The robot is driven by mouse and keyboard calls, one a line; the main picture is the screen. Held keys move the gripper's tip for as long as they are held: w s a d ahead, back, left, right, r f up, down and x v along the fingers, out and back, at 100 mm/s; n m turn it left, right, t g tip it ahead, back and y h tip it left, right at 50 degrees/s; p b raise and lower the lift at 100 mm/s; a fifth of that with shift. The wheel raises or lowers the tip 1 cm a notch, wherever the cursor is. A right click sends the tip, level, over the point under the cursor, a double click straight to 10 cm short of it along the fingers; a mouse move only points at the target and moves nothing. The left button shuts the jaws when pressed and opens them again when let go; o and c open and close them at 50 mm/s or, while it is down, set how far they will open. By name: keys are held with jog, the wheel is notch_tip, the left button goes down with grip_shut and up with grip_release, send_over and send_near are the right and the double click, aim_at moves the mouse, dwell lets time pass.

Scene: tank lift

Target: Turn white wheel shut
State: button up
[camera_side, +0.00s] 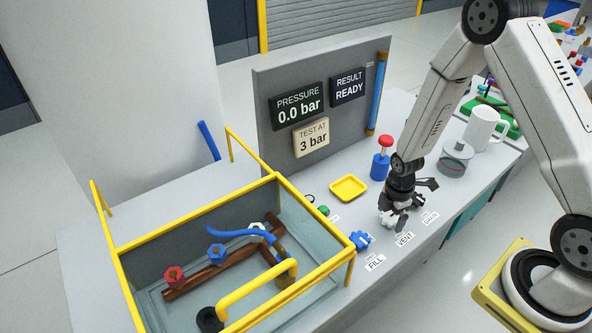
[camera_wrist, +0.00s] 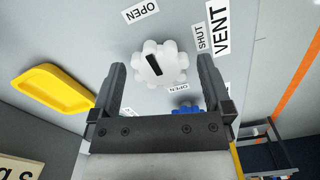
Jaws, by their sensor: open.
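The white wheel (camera_wrist: 174,60) sits on the grey bench beside the VENT label (camera_wrist: 217,27). It has a lobed rim and a black bar mark. My gripper (camera_wrist: 165,72) is open, with one finger on each side of the wheel and visible gaps to both. In the side view my gripper (camera_side: 401,212) points down over the white wheel (camera_side: 386,222), which it partly hides. Finger height relative to the wheel is unclear.
A blue wheel (camera_side: 361,240) by the FILL label stands left of my gripper. A yellow-railed tank (camera_side: 122,265) is left.

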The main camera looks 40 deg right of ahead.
jog(key=shift+c, duration=0.2)
jog(key=c, duration=1.2)
jog(key=shift+o, duration=0.2)
jog(key=shift+m, duration=0.5)
jog(key=m, duration=0.3)
jog(key=shift+m, duration=0.3)
jog(key=m, duration=0.4)
jog(key=shift+m, duration=0.3)
jog(key=m, duration=0.8)
jog(key=shift+m, duration=0.4)
